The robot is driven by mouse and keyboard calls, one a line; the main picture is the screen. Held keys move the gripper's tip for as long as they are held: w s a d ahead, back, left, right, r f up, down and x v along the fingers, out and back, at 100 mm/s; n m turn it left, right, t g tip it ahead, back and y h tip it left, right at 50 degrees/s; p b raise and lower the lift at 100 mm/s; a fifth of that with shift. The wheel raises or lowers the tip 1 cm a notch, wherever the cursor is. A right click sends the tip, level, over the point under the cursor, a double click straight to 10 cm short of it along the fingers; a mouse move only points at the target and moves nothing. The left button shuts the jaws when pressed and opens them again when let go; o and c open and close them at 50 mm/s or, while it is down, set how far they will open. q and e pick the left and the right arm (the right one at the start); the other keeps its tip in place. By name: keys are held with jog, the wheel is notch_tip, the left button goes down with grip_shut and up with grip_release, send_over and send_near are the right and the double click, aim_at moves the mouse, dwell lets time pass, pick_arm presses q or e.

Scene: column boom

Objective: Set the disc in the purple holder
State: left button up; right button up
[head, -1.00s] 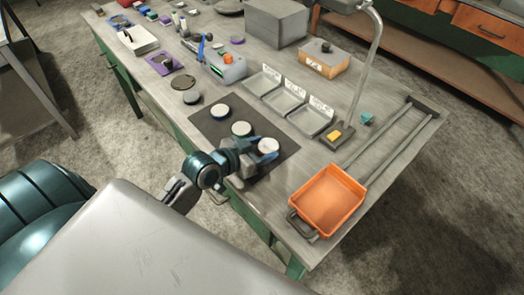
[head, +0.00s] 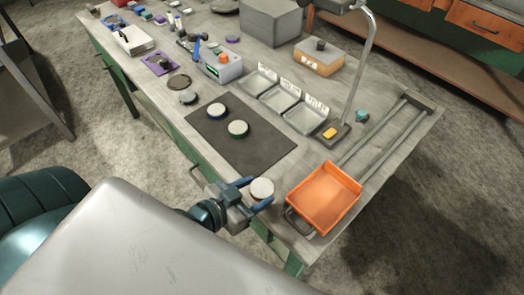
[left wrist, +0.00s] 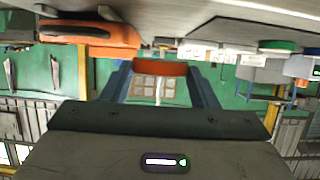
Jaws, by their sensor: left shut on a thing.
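My left gripper (head: 254,194) is shut on a disc (head: 263,187) with a pale top. In the left wrist view the disc's orange-red rim (left wrist: 160,68) shows between the two fingers (left wrist: 160,88). The gripper and disc are near the table's front edge, left of the orange tray. A purple plate (head: 149,66) with a dark round part on it lies at the far left of the table. A smaller purple round piece (head: 233,38) lies farther back. I cannot tell for sure which is the holder. My right gripper is not in view.
A blue-rimmed disc (head: 216,111) and a green-rimmed disc (head: 238,128) sit on the dark mat (head: 262,150). The orange tray (head: 322,194) is close right of the gripper. A lamp post (head: 362,80) and grey trays (head: 280,97) stand behind the mat.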

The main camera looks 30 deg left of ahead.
pick_arm(q)
jog(key=shift+s+d, duration=0.1)
jog(key=shift+s, duration=0.1)
jog(key=w, duration=0.4)
jog(key=w+a+r+n+y, duration=0.1)
jog(key=w, duration=0.3)
jog(key=w+r+y, duration=0.1)
jog(key=w, duration=0.3)
jog(key=shift+w+a+n+t, duration=0.2)
jog(key=shift+w+n+t, duration=0.1)
jog(key=shift+n, duration=0.1)
jog(key=w+a+r+n+y, duration=0.1)
jog(key=w+r+n+y, duration=0.1)
jog(key=w+r, duration=0.3)
jog(key=w, duration=0.3)
jog(key=shift+w+y, duration=0.3)
jog(key=shift+w, duration=0.1)
